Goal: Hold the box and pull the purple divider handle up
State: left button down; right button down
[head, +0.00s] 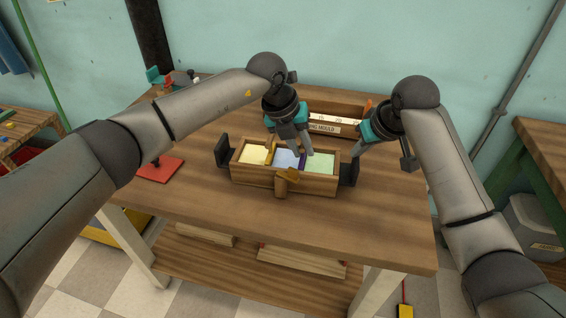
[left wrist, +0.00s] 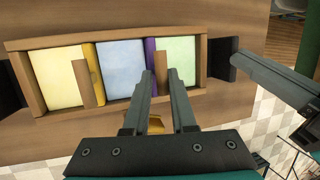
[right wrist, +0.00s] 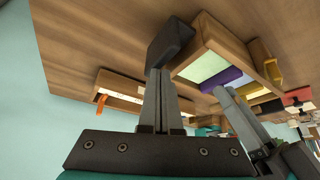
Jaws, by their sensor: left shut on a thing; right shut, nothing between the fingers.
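The wooden box (head: 262,182) stands on the table with yellow, blue and green compartments. The purple divider (left wrist: 150,52) stands between blue and green; a little purple shows in the head view (head: 303,160). My left gripper (head: 304,151) reaches down over it. In the left wrist view its fingers (left wrist: 162,78) stand either side of an upright wooden piece beside the purple strip, apparently the divider's handle. My right gripper (head: 358,154) is shut and empty at the black end block (head: 348,174) on the box's right. Its fingertips overlap the block in the right wrist view; contact is unclear.
An ochre divider (left wrist: 94,70) separates yellow from blue. A brown latch-like piece (head: 286,178) is at the box's front. A labelled wooden tray (head: 332,127) lies behind the box. A red base (head: 160,169) is at the left. The table front (head: 300,220) is clear.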

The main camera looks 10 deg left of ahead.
pick_arm(q)
jog(key=shift+w+d+r, duration=0.1)
jog(key=shift+d+r, duration=0.05)
jog(key=shift+r, duration=2.3)
pick_arm(e)
jog(key=shift+s+f, duration=0.1)
jog(key=shift+f, duration=0.05)
pick_arm(q)
jog(key=c, duration=1.1)
grip_release()
jog(key=shift+c, duration=0.2)
jog(key=o, duration=0.4)
jog(key=shift+f, duration=0.2)
jog(key=shift+r, duration=3.5)
pick_arm(e)
notch_tip(320, 180, up, 7)
